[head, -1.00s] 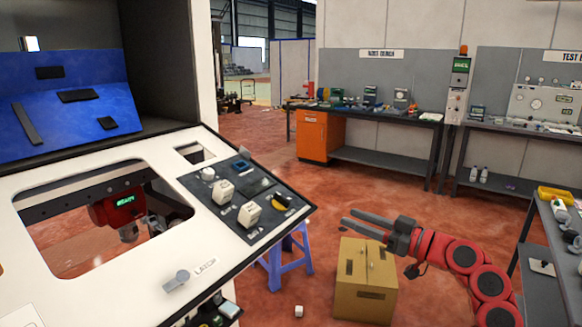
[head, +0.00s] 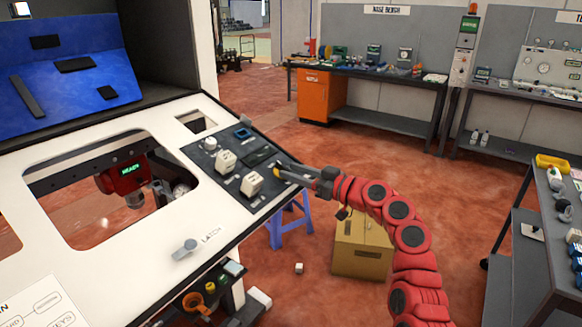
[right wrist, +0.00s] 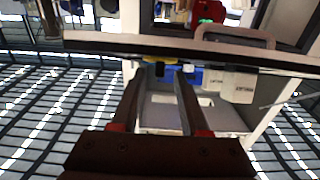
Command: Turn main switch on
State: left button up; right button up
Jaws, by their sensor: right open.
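The control panel (head: 262,152) is a dark plate set in the white sloped console. A yellow and black rotary switch (head: 278,174) sits at its right edge, mostly covered by my right gripper. Its label cannot be read, so I cannot tell whether it is the main switch. My right gripper (head: 291,170) is open, with its fingertips at this switch; contact cannot be told. In the right wrist view, the two fingers (right wrist: 157,82) point at the panel edge, with a bit of yellow (right wrist: 158,60) beyond them. My left gripper is not in view.
Two white block-like switches, one upper (head: 225,160) and one lower (head: 251,183), stand close left of the gripper. A latch knob (head: 186,247) is on the console front. A cardboard box (head: 361,262) and a blue stool (head: 276,232) stand on the floor below.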

jog(key=shift+w+a, duration=0.4)
jog(key=shift+a, duration=0.1)
jog(key=shift+c, duration=0.2)
grip_shut()
